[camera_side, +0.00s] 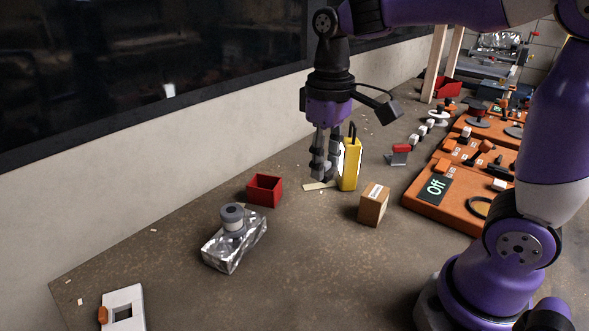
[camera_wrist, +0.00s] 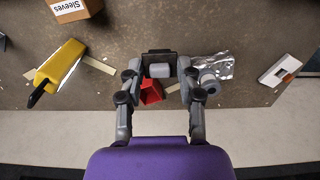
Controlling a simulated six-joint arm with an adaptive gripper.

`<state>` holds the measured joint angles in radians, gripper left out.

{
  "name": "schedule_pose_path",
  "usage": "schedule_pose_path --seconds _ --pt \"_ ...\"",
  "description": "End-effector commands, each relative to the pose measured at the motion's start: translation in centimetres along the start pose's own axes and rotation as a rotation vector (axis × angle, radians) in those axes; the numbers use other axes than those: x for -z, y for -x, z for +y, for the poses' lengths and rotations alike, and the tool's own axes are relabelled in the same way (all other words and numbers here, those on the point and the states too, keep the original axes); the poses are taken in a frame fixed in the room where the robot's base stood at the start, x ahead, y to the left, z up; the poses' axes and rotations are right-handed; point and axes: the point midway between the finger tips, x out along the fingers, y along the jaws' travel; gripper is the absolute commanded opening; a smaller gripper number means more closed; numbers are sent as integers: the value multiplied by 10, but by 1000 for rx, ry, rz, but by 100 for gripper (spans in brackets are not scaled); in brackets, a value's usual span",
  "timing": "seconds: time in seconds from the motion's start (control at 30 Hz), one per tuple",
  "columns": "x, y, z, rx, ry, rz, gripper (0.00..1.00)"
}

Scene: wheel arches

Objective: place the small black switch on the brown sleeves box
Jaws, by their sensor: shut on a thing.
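The brown sleeves box (camera_side: 374,204) stands on the table, to the right of and below my gripper in the side view. In the wrist view it shows at the top left edge (camera_wrist: 75,10) with its "Sleeves" label. My gripper (camera_side: 325,172) points down above the table, left of the yellow tool. In the wrist view my gripper (camera_wrist: 160,65) is shut on a small piece with a black part and a light grey part, seemingly the small black switch (camera_wrist: 160,71). In the side view the fingers mostly hide this piece. It is apart from the box.
A yellow tool (camera_side: 350,168) with a black handle stands near the box. A red bin (camera_side: 265,190) and a foil-wrapped block (camera_side: 232,250) with a grey spool-like part lie to the left. Orange trays (camera_side: 440,205) crowd the right. The front middle table is clear.

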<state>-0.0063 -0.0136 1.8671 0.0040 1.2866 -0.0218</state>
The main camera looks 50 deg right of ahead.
Motion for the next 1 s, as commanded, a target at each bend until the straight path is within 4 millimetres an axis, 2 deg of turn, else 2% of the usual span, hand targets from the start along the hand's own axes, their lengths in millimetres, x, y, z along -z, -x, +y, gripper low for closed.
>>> schedule_pose_path --seconds 0.1,0.27,0.37,0.6,0.7,0.87,1.0 --pt "-23 17 12 0 -18 5 22" --pt "-39 22 26 0 -29 0 22" --pt "-42 11 45 1 -35 -4 22" --pt "-43 -26 106 2 -34 -6 22" --pt "-43 -36 123 2 -30 -4 22" --pt "-43 -45 135 1 -25 -3 22" --pt "-43 -65 135 3 -23 -6 22"
